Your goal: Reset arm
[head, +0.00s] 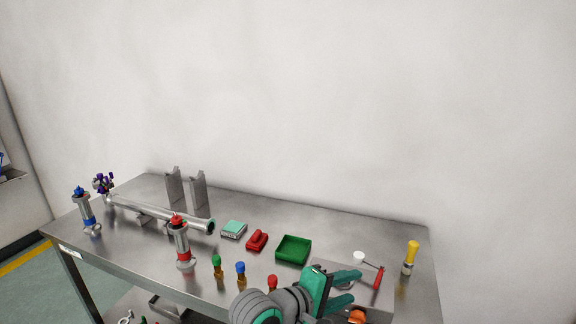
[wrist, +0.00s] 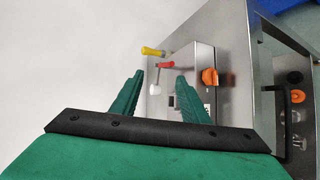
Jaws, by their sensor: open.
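My gripper (head: 346,287) is at the front right of the steel table (head: 328,226), its green fingers spread with nothing between them. In the wrist view the two fingers (wrist: 157,98) also stand apart and empty. Beyond them is a grey box with a red-handled lever (wrist: 165,65) and a white knob (wrist: 183,88). The lever (head: 379,277) and knob (head: 359,257) also show in the head view, right of and behind my gripper. My arm hides part of the table's front edge.
A yellow-handled tool (head: 411,256) stands at the right end. A green tray (head: 293,249), red part (head: 257,240) and teal-topped box (head: 234,229) lie mid-table. Small bottles with green (head: 217,266), blue (head: 240,273) and red (head: 272,284) tops stand along the front. An orange knob (wrist: 209,76) is on the box's side.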

